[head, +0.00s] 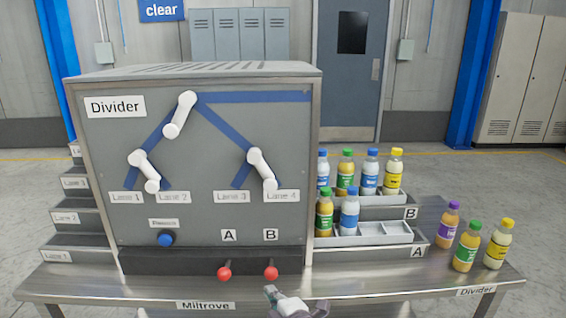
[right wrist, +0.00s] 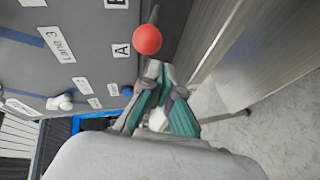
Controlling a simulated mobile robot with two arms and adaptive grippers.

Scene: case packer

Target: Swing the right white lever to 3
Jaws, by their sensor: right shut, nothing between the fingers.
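The right white lever (head: 262,171) is on the grey Divider panel (head: 203,215). Its lower end points down and right to the Lane 4 label (head: 282,196). The blue line to the Lane 3 label (head: 230,197) is uncovered. My right gripper (head: 270,291) is in front of the panel's base, low and near the red knob under B (head: 271,273), apart from the lever. In the right wrist view its fingers (right wrist: 156,82) are shut and empty, and the Lane 3 label (right wrist: 54,44) shows at upper left. My left gripper is not in view.
Two red knobs stick out below the panel; the one under A (head: 224,273) also shows in the right wrist view (right wrist: 147,40). A blue button (head: 166,239), the left white lever (head: 145,171) and the top white lever (head: 180,115) are nearby. Bottles (head: 466,246) stand at right.

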